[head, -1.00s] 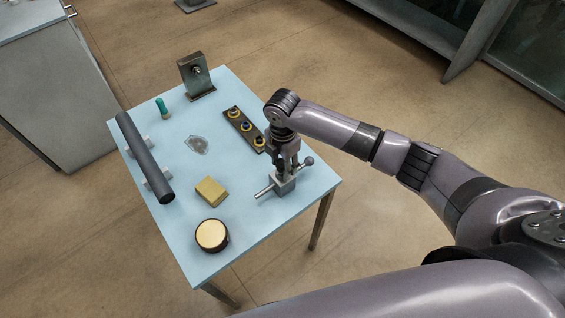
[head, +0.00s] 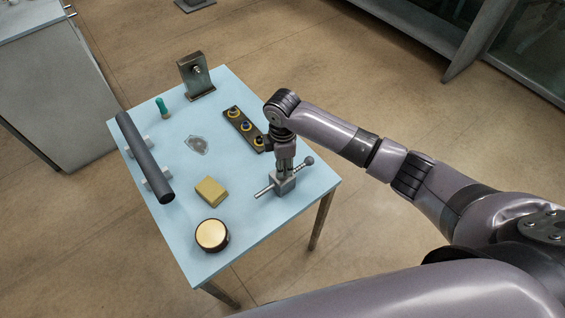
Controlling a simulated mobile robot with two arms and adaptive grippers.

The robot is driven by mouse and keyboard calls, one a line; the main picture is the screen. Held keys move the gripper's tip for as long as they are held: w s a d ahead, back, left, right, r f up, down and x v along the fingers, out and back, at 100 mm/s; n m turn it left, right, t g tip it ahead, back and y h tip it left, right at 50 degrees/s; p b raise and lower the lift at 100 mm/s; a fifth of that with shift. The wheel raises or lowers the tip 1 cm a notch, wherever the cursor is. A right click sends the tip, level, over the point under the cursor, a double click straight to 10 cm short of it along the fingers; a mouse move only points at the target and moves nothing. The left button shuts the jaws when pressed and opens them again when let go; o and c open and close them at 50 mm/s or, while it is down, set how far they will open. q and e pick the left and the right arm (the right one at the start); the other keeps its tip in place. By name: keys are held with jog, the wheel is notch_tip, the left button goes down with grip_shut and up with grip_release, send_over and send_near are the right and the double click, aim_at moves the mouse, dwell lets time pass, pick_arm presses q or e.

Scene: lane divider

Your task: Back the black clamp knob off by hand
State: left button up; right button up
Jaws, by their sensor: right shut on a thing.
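A small grey metal clamp block (head: 285,186) with a rod stands near the right edge of the light blue table. The rod sticks out to the lower left, and a ball-ended lever (head: 305,164) sticks out to the upper right. My right gripper (head: 284,167) points straight down over the block. It is shut on the black clamp knob, which is mostly hidden between the fingers. My left gripper is not in view.
A plate with yellow-ringed buttons (head: 243,127) lies just behind my right gripper. A yellow block (head: 210,191), a round gold-topped disc (head: 212,235), a dark tube on supports (head: 144,155), a green-topped item (head: 162,107) and an upright bracket (head: 196,76) share the table (head: 215,150).

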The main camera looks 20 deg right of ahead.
jog(key=n, duration=0.3)
jog(key=shift+c, duration=0.2)
jog(key=o, duration=0.9)
jog(key=shift+n, duration=0.3)
jog(key=shift+o, duration=0.2)
